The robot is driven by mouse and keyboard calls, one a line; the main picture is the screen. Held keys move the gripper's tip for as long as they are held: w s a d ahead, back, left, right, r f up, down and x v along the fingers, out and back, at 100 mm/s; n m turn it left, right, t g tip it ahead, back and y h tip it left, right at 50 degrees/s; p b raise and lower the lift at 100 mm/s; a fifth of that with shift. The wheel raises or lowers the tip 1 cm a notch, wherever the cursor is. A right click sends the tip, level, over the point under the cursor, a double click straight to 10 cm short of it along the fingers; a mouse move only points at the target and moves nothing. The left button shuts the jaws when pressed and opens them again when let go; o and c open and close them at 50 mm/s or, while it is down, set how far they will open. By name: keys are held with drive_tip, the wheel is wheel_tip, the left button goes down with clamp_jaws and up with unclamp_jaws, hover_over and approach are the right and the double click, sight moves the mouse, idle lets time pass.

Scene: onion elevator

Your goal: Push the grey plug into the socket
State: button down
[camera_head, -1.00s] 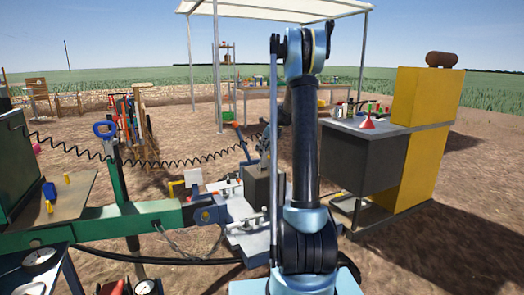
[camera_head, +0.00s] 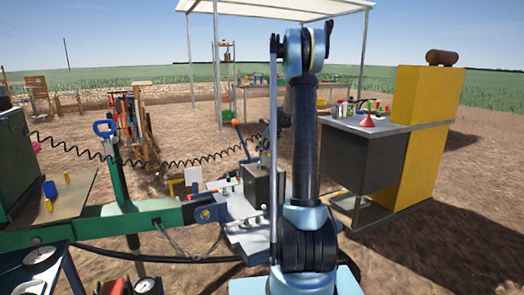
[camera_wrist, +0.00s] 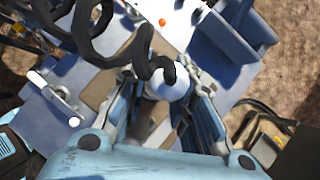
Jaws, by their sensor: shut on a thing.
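The grey plug (camera_wrist: 168,84) shows in the wrist view as a pale, rounded body with a black coiled cable (camera_wrist: 105,35) running from its top. My gripper (camera_wrist: 172,108) is shut on it, one finger on each side. In the head view my gripper (camera_head: 264,146) is small, partly behind my arm, and just above a dark grey block (camera_head: 258,186). The coiled cable (camera_head: 75,150) stretches in from the green machine at the left. I cannot make out the socket in either view, nor whether the plug touches it.
A grey-blue platform (camera_head: 245,236) with small fittings lies around the block. A green beam (camera_head: 125,225) crosses at the left. Bare soil lies at the lower right.

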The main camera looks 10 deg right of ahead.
drive_tip(key=shift+f, duration=1.75)
idle(0.7)
drive_tip(key=c, duration=1.3)
unclamp_jaws()
drive_tip(key=shift+o, duration=0.6)
drive_tip(key=o, duration=0.3)
drive_tip(key=shift+r, duration=3.5)
